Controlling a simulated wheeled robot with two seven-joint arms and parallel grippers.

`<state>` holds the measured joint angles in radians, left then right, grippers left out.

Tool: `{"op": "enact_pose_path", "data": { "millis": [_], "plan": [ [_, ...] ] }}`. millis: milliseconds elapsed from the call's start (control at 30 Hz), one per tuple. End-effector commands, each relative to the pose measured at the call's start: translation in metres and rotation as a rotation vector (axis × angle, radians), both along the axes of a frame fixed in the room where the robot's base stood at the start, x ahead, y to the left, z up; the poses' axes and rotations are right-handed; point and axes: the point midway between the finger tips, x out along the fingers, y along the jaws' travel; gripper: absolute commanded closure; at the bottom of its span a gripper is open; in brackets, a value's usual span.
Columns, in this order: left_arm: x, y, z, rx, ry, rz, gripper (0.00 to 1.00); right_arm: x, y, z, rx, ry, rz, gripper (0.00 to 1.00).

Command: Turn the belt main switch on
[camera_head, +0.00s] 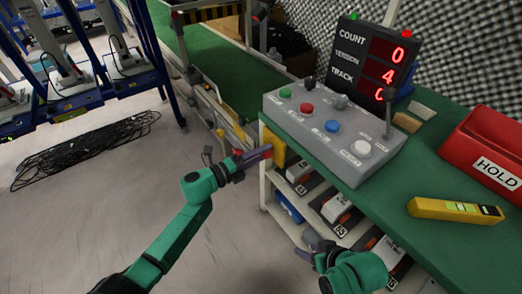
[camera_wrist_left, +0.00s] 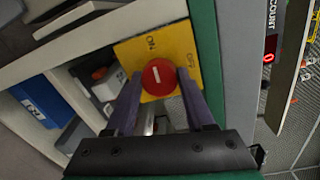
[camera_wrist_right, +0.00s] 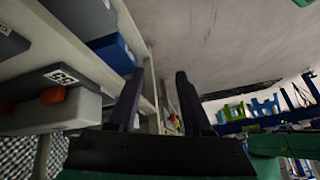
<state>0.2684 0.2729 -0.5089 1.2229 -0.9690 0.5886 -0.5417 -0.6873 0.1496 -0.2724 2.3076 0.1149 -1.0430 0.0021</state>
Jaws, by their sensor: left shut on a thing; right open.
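The main switch is a red round knob (camera_wrist_left: 158,77) on a yellow plate (camera_wrist_left: 130,50), with ON and OFF printed on it. The plate (camera_head: 278,148) is on the end of the green-topped bench in the head view. My left gripper (camera_head: 262,155) reaches it from the left. In the left wrist view its fingers (camera_wrist_left: 160,85) are on either side of the knob, shut on it. A short white mark shows on the knob's face; which label it points to is unclear. My right gripper (camera_head: 312,248) is open and empty beside the bench shelves; its fingers (camera_wrist_right: 160,78) stand apart.
A grey control box (camera_head: 330,135) with coloured buttons stands on the bench before a display (camera_head: 368,62). A red HOLD box (camera_head: 490,150) and a yellow level (camera_head: 455,210) lie right. A green belt (camera_head: 225,70) runs behind. Black cable (camera_head: 85,145) lies on the floor.

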Motion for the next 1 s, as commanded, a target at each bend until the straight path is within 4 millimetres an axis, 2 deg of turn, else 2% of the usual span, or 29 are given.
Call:
{"op": "enact_pose_path", "data": {
  "millis": [300, 700, 733, 800, 1000],
  "plan": [
    [0.001, 0.001, -0.001, -0.049, 0.071, 0.004, 1.0, -0.008, -0.015, 0.009, -0.049, 0.071, -0.006, 0.5],
    [0.001, 0.001, -0.001, -0.054, 0.077, 0.003, 1.0, -0.008, -0.016, 0.01, -0.052, 0.076, -0.006, 0.5],
    [0.001, 0.001, -0.001, -0.053, 0.077, 0.003, 0.42, -0.008, -0.016, 0.01, -0.052, 0.077, -0.007, 0.5],
    [0.001, 0.001, -0.001, -0.054, 0.076, 0.003, 0.16, -0.008, -0.016, 0.01, -0.052, 0.077, -0.007, 0.5],
    [0.0, 0.001, -0.001, -0.054, 0.075, 0.002, 0.16, -0.008, -0.016, 0.01, -0.051, 0.076, -0.007, 0.5]
  ]
}}
